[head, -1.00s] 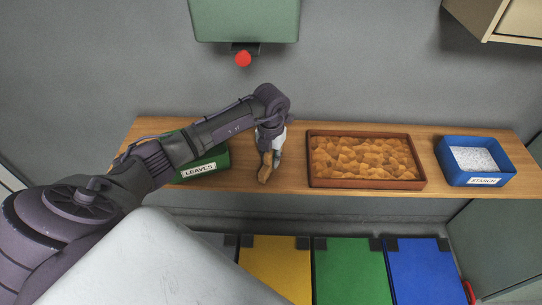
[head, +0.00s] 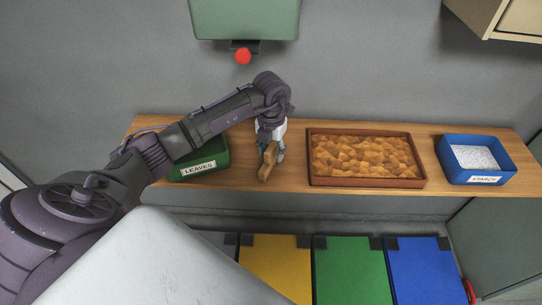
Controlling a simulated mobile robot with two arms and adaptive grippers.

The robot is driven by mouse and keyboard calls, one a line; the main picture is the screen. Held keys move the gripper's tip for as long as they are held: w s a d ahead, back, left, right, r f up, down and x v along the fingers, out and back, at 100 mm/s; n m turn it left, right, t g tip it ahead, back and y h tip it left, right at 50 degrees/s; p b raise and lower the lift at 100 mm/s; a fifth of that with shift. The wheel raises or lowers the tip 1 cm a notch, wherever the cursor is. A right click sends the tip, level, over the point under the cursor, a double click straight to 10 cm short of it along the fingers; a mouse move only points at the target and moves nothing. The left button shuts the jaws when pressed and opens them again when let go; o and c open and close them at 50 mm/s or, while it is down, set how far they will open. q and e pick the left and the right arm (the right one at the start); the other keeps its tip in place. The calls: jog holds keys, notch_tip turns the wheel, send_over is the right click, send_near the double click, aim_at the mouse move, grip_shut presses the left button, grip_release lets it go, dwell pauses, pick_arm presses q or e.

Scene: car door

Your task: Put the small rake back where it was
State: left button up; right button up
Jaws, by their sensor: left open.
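A wooden piece (head: 267,161), which looks like the small rake, is at the shelf between the green LEAVES bin and the brown tray. I cannot make out any tines. My left gripper (head: 271,150) is right at it, pointing down, with its fingers open around or beside the wood. One grey finger shows to the right of the wood. Whether the rake touches the shelf or the fingers is too small to tell. My right gripper is not in view.
The wooden shelf (head: 232,181) carries the green LEAVES bin (head: 202,168), the brown tray (head: 425,184) of tan lumps and the blue STARCH bin (head: 470,181). A green box with a red knob (head: 243,56) hangs above. Coloured lids stand below.

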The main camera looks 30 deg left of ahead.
pick_arm(q)
notch_tip(320, 180, up, 5)
jog(key=shift+f, duration=0.1)
dwell(0.7)
